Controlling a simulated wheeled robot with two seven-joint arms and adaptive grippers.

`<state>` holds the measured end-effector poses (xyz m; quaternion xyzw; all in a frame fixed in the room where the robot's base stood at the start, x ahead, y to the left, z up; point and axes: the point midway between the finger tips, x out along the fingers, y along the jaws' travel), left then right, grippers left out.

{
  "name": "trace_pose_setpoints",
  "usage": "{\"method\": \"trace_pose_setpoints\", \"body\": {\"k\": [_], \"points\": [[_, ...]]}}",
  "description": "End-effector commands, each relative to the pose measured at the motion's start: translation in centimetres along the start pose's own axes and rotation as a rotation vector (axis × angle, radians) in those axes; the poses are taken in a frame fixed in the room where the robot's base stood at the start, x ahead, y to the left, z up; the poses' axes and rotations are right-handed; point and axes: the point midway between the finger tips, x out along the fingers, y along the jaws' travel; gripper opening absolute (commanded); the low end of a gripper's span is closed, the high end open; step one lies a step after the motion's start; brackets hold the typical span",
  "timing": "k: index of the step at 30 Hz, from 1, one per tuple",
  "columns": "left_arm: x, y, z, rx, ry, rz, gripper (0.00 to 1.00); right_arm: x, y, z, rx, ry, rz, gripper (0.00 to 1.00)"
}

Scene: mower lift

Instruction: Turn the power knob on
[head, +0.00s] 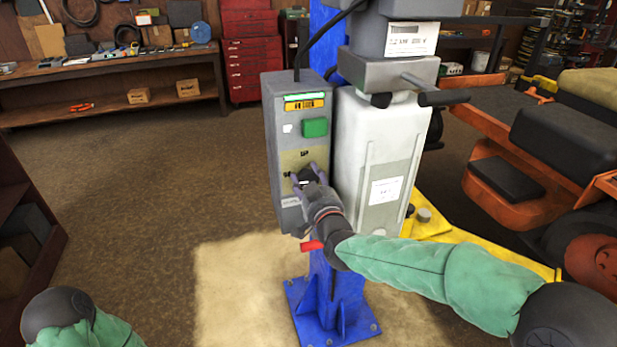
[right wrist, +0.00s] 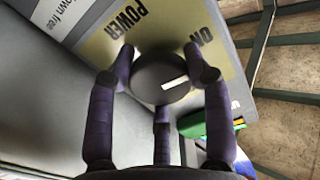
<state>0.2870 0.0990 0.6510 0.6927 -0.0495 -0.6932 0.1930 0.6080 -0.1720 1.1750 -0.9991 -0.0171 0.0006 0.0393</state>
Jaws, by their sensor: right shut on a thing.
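The grey control box (head: 268,150) is fixed to the blue post. Its dark round power knob (right wrist: 163,80) has a white pointer mark at its right side in the right wrist view. The yellow plate behind it reads "POWER" and "ON"; the "ON" word (right wrist: 205,37) lies up and right of the knob. My right gripper (right wrist: 163,75) has its purple-grey fingers closed around the knob's rim. In the head view the right gripper (head: 306,177) covers most of the knob. My left gripper is out of view; only part of the left arm shows at bottom left.
A green button (head: 315,127) and a lit green strip (head: 305,97) are above the knob. A red handle (head: 311,245) sits below. A white tank unit (head: 375,150) stands close to the box's right. An orange mower (head: 490,200) is at right. Floor at left is clear.

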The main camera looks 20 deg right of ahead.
Motion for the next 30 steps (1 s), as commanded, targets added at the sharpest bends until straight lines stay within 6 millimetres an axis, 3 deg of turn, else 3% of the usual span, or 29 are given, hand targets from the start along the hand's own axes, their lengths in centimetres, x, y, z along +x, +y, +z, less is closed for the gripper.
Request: {"method": "trace_pose_setpoints", "body": {"k": [23,24,25,26,30], "points": [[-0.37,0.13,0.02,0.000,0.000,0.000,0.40,0.00,0.01,0.11,-0.096,-0.002,0.000,0.19],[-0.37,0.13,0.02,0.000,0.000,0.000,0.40,0.00,0.01,0.11,-0.096,-0.002,0.000,0.62],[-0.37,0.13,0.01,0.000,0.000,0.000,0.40,0.00,0.01,0.11,-0.095,-0.002,0.000,0.71],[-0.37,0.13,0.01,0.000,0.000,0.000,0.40,0.00,0.01,0.10,-0.095,-0.002,0.000,0.75],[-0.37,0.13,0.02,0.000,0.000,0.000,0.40,0.00,0.01,0.07,-0.095,-0.001,0.000,0.75]]}}
